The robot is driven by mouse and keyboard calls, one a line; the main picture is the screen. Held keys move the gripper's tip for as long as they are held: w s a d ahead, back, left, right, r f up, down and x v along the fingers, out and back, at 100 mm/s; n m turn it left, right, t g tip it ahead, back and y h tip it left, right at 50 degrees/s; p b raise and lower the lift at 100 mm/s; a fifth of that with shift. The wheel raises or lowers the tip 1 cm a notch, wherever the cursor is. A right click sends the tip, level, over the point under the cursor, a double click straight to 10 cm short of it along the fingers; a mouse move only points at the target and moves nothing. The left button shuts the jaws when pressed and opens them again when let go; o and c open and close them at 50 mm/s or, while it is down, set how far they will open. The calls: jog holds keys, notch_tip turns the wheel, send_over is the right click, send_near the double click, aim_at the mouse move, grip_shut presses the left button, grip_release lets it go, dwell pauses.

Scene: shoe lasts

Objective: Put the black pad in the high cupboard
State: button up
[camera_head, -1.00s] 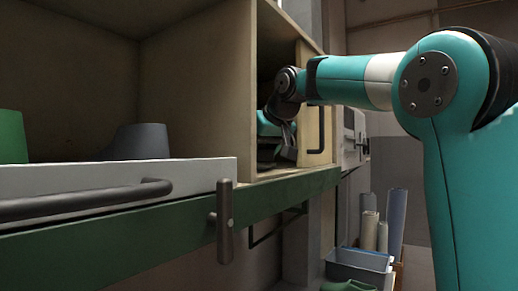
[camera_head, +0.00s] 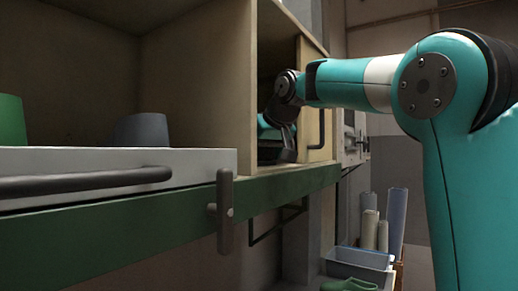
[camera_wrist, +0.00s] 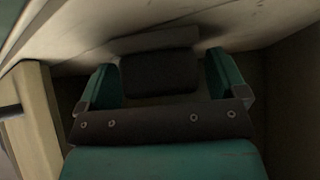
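The black pad (camera_wrist: 160,72) is a dark block between the two teal fingers of my gripper (camera_wrist: 163,80) in the wrist view. It lies at or very near the pale inner surface of the cupboard. The fingers are spread wide, with a narrow gap between the pad and the right finger. At the left finger I cannot tell a gap from contact. In the head view my gripper (camera_head: 284,150) is inside the right compartment of the cupboard (camera_head: 200,80), low over its floor. The pad cannot be made out there.
A wooden partition stands just left of my gripper, and an open door with a dark handle (camera_head: 316,130) on the right. In the left compartment are a pale drawer front (camera_head: 205,160), a green object (camera_head: 10,122) and a dark grey one (camera_head: 141,130). Bins and rolls stand below right.

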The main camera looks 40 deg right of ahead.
jog(key=shift+s+a+r, duration=0.1)
jog(key=shift+s+r, duration=0.05)
jog(key=shift+r, duration=0.05)
jog(key=shift+s+r, duration=0.3)
jog(key=shift+r, duration=0.1)
jog(key=p+v, duration=0.5)
jog(key=v, duration=1.1)
jog(key=shift+s, duration=0.25)
